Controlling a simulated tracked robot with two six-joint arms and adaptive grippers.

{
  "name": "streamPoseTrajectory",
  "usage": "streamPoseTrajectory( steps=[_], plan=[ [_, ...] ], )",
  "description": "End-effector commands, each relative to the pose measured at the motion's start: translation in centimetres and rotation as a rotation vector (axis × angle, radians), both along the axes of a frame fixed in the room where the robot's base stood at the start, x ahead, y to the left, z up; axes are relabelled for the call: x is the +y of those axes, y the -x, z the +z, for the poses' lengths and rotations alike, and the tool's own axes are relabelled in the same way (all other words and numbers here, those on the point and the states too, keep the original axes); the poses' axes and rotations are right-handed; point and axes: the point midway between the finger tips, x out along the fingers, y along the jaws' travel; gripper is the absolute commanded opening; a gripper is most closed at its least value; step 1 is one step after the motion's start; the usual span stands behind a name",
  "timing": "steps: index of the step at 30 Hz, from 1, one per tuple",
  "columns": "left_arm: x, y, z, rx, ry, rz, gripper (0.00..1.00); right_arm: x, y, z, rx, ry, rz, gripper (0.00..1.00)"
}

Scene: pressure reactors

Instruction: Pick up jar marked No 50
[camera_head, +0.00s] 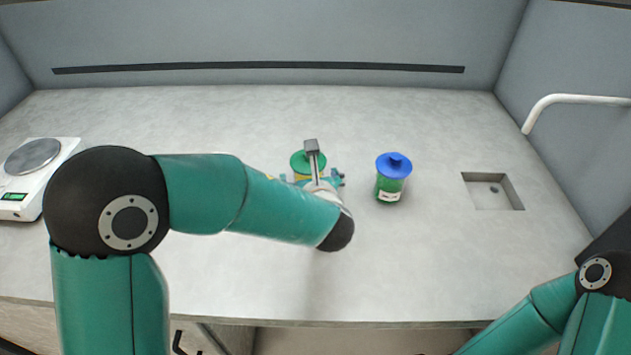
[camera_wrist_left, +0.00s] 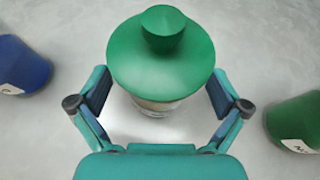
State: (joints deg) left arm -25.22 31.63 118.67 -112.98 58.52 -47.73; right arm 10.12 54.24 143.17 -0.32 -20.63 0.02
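A jar with a green lid (camera_head: 301,160) stands on the worktop, partly hidden behind my left arm; a yellow patch shows below its lid. In the left wrist view the green-lidded jar (camera_wrist_left: 160,62) is between my two fingers. My left gripper (camera_head: 313,178) is open, with a finger on each side of the jar and gaps visible in the wrist view (camera_wrist_left: 158,95). A green jar with a blue lid (camera_head: 390,178) stands to the right with a white label. No label number is legible. My right gripper is out of view.
In the wrist view a blue container (camera_wrist_left: 22,66) is at the left edge and a green labelled container (camera_wrist_left: 296,120) at the right edge. A scale (camera_head: 38,165) stands far left. A sink (camera_head: 492,190) and white tap (camera_head: 570,99) are at right. The back worktop is clear.

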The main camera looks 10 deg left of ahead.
Motion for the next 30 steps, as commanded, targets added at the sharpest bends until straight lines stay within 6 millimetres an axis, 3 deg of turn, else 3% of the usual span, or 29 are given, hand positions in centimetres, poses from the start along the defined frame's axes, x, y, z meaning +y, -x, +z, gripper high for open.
streamPoseTrajectory(
  steps=[2,14,23,30],
  plan=[
    [0.0,0.0,0.0,0.0,0.0,0.0,0.88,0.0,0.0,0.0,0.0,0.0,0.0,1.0],
    [-0.1,0.0,0.0,0.0,0.0,-0.001,0.22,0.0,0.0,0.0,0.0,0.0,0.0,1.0],
    [-0.1,0.0,0.3,-0.002,0.0,0.0,0.21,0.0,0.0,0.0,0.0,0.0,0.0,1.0],
    [-0.1,-0.1,1.9,-0.006,0.001,0.0,0.21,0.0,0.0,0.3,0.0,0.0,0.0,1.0]
  ],
)
